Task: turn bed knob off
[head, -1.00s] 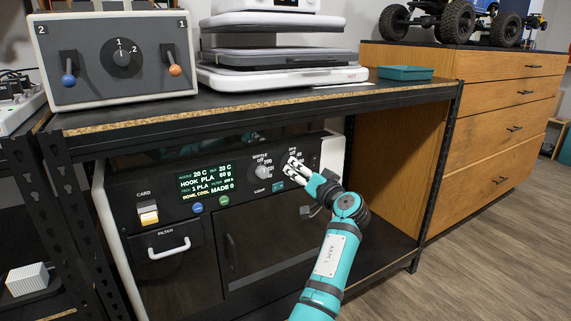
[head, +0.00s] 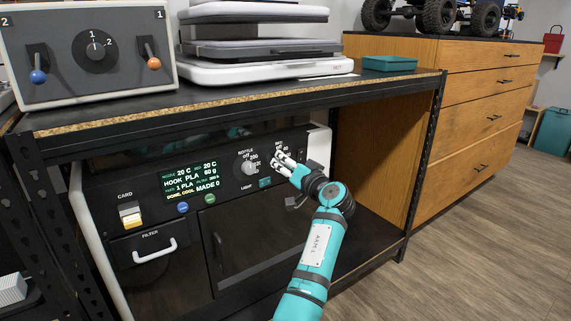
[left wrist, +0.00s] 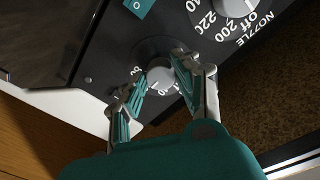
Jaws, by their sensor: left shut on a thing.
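The bed knob (left wrist: 160,78) is a light grey round dial on the printer's dark front panel. It shows between the two fingers in the left wrist view, and its setting cannot be read. My left gripper (left wrist: 158,84) is shut on the knob, with one finger on either side. In the head view my left gripper (head: 281,160) covers most of the knob at the panel's upper right. The nozzle knob (head: 248,167) sits to the left of it, and its scale shows in the left wrist view. My right gripper is not in view.
The printer's lit screen (head: 192,180) reads 20 C. A teal light switch (head: 265,183) lies close below the knobs. The shelf top (head: 225,92) overhangs the panel. A wooden drawer cabinet (head: 480,120) stands at right, with open floor before it.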

